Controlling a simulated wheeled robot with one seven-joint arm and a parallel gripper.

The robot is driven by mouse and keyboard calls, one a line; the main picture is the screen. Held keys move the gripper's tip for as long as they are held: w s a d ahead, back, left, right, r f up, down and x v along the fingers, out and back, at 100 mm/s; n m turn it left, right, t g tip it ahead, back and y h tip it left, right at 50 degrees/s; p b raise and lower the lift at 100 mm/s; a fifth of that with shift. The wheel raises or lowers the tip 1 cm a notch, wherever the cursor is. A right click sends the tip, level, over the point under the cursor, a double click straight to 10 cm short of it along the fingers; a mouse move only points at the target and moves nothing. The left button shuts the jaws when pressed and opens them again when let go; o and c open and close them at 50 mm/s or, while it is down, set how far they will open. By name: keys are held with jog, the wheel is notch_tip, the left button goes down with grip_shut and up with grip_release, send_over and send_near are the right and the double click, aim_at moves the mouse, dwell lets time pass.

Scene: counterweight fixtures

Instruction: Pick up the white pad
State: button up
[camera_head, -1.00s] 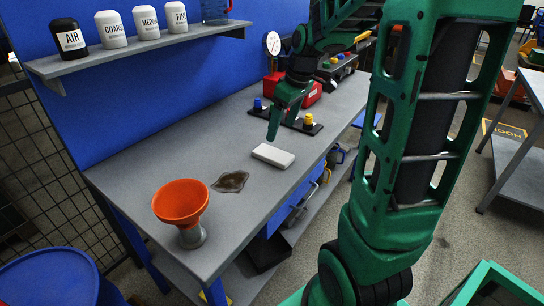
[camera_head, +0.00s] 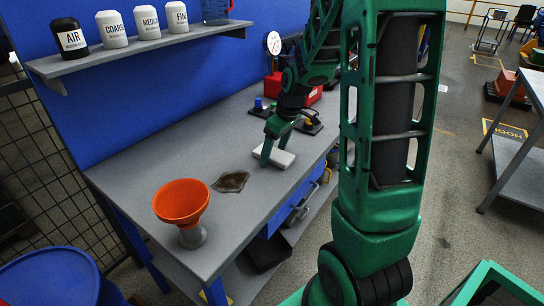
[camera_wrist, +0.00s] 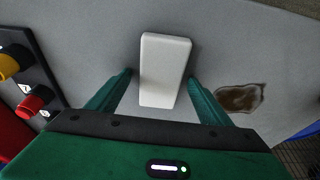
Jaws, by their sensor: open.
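The white pad (camera_head: 284,160) lies flat on the grey workbench (camera_head: 130,178), near its front edge. In the wrist view the white pad (camera_wrist: 165,70) is a pale rounded block between my two open green fingers, with a small gap on each side. My gripper (camera_head: 272,160) is open and points down at the pad; in the head view a finger hides part of the pad. The wrist view shows my gripper (camera_wrist: 160,82) empty. I cannot tell the exact height of the fingertips over the bench.
A brown stain (camera_head: 230,181) and an orange funnel (camera_head: 181,205) are on the bench, left of the pad. Fixtures with blue and yellow knobs (camera_head: 258,104) and a red box (camera_head: 315,95) stand behind. A shelf (camera_head: 140,48) holds several labelled white and black containers.

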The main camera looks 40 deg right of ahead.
aim_at(272, 154)
jog(key=c, duration=1.1)
jog(key=shift+r, duration=0.5)
jog(key=r, duration=0.2)
jog(key=a+r, duration=0.1)
jog(key=shift+w+r, duration=0.15)
jog(key=shift+r, duration=0.25)
jog(key=a+r, duration=0.2)
jog(key=a, duration=0.1)
jog(key=w+a+r, duration=0.1)
jog(key=a+r, duration=0.1)
jog(key=a, duration=0.2)
jog(key=w+a+r, duration=0.1)
jog(key=a+r, duration=0.1)
jog(key=a, duration=0.1)
jog(key=shift+w+a+r, duration=0.15)
jog(key=shift+w+a, duration=0.05)
jog(key=shift+o, duration=0.3)
